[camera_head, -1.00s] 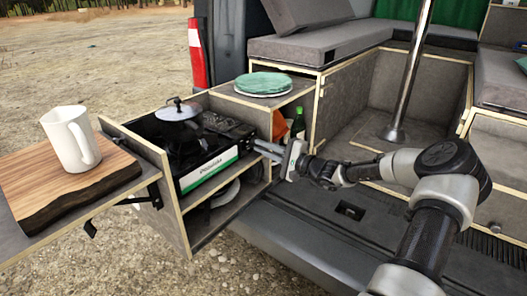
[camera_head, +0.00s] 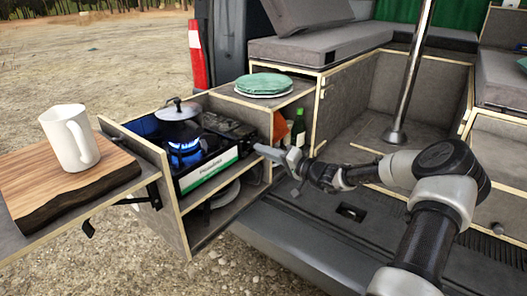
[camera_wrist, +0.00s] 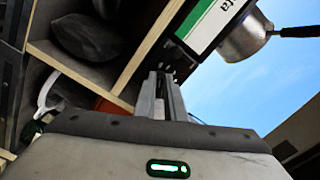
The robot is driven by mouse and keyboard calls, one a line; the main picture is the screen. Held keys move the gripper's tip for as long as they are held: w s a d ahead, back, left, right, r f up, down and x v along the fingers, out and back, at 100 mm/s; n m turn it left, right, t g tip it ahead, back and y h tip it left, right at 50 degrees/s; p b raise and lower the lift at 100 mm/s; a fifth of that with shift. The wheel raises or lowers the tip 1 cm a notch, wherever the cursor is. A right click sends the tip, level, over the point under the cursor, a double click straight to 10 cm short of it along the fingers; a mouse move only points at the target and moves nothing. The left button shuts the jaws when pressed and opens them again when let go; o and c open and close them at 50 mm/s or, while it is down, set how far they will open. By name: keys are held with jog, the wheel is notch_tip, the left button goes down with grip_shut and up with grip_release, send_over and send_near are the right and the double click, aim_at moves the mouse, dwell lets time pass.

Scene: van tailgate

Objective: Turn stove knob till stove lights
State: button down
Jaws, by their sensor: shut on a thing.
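The camping stove (camera_head: 208,172) sits in the pulled-out drawer, with a green and white front panel. In the wrist view the two fingers (camera_wrist: 160,78) are close together at the end of the stove panel (camera_wrist: 213,22). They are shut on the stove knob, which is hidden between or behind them.
A white mug (camera_head: 70,137) stands on a wooden board (camera_head: 65,185) at the left. Green plates (camera_head: 264,84) lie on the cabinet top behind the stove. A green bottle (camera_head: 298,127) stands in the cabinet beside my gripper. A metal pole (camera_head: 408,75) rises behind my arm.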

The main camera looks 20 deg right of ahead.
jog(key=shift+d+n, duration=0.1)
jog(key=shift+n, duration=0.3)
jog(key=c, duration=1.8)
grip_release()
jog(key=p+v, duration=0.3)
jog(key=v, duration=1.4)
jog(key=shift+s, duration=0.2)
